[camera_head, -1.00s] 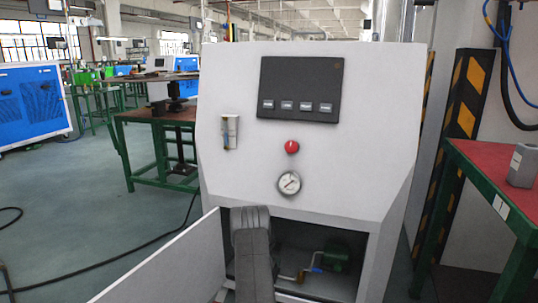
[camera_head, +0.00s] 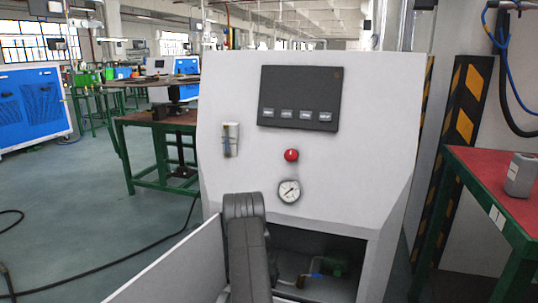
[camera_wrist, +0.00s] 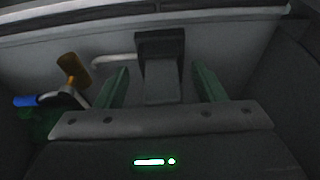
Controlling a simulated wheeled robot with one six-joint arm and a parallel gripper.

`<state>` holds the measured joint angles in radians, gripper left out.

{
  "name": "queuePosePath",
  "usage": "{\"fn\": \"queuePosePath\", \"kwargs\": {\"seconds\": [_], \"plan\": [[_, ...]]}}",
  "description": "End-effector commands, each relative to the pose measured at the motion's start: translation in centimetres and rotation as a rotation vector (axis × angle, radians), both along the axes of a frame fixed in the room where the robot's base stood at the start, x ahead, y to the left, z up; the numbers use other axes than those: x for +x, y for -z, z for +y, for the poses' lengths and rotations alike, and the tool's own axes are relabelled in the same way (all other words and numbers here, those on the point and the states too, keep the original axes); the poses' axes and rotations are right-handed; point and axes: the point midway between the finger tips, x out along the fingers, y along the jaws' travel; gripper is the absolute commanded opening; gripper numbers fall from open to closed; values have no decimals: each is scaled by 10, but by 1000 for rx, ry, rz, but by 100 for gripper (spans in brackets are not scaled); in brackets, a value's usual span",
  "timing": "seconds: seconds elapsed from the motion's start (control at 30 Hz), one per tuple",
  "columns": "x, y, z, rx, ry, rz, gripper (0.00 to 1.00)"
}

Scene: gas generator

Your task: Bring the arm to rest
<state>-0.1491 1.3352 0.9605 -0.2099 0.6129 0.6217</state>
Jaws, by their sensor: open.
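My arm (camera_head: 247,250) reaches down in front of the grey generator cabinet (camera_head: 345,165), at the left side of its open lower compartment. My gripper (camera_wrist: 161,70) shows in the wrist view with its two green fingers wide apart. A dark block with a lighter lower part (camera_wrist: 161,70) shows between the fingers, apparently untouched. A brass fitting (camera_wrist: 73,68), a pale pipe and a blue handle (camera_wrist: 26,101) lie left of the fingers. The blue handle also shows in the head view (camera_head: 315,275). My gripper is hidden in the head view.
The compartment's open door (camera_head: 185,265) stands left of my arm. A red-topped green table (camera_head: 490,185) with a grey container (camera_head: 521,174) is at the right. A dark cable (camera_head: 150,255) lies on the floor at the left, which is otherwise mostly free.

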Motion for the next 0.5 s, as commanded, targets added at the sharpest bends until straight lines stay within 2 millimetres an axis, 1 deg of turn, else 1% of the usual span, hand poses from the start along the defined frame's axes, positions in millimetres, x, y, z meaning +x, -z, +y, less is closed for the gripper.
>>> {"fn": "queuePosePath", "kwargs": {"seconds": [0.03, 0.1, 0.5], "plan": [[-7, -3, 2, -1, -2, 2, 63], [-17, -2, 5, -1, -3, 3, 63], [-66, -2, 22, 0, -2, 2, 63]]}}
